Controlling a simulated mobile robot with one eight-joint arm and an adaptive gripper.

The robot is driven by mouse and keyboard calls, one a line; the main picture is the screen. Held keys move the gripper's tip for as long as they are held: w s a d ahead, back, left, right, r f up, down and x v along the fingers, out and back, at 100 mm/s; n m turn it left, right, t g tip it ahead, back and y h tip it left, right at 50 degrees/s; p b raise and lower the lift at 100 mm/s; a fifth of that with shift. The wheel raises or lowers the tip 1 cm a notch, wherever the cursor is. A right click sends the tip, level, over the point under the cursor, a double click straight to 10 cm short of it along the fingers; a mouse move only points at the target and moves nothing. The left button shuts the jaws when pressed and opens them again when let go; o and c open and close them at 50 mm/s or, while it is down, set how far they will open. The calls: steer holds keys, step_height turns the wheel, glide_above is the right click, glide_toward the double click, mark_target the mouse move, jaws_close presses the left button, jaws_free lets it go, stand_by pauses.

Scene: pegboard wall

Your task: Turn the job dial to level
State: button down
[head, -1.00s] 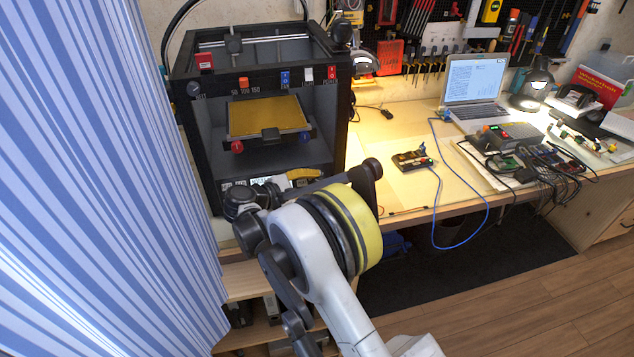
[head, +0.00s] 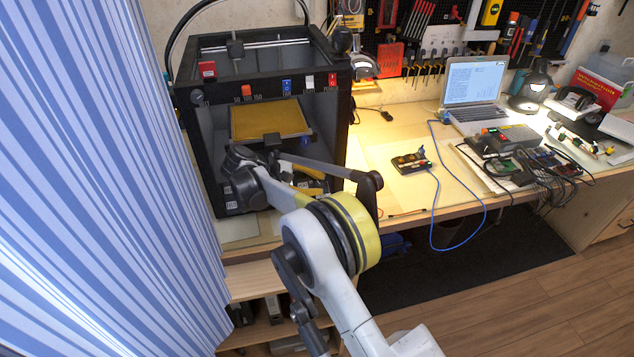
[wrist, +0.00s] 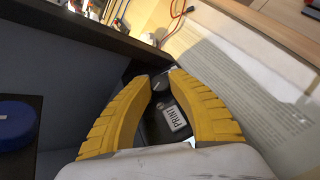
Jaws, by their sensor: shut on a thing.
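In the wrist view my gripper (wrist: 161,80) has its two yellow fingers on either side of a small grey dial knob (wrist: 160,86) and is shut on it. A white label reading PRINT (wrist: 175,118) lies just below the knob, between the fingers. The rest of the dial's markings, LEVEL among them, cannot be made out. The dial sits on the dark frame of the black printer (head: 343,115). In the head view my arm covers the printer's lower front, and the dial cannot be seen there.
A blue knob (wrist: 14,122) is left of my fingers. A printed sheet (wrist: 240,75) lies to the right. The printer's gold plate (head: 268,118) is above my arm. A small button box (head: 411,162) and a laptop (head: 474,85) stand on the desk. A striped curtain (head: 110,190) hangs at left.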

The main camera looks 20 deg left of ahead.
steer(key=shift+d+m+g, duration=0.1)
steer(key=shift+m+g, duration=0.2)
steer(key=shift+m, duration=0.1)
steer(key=c, duration=1.2)
jaws_free()
steer(key=shift+w, duration=0.1)
steer(key=shift+o, duration=0.2)
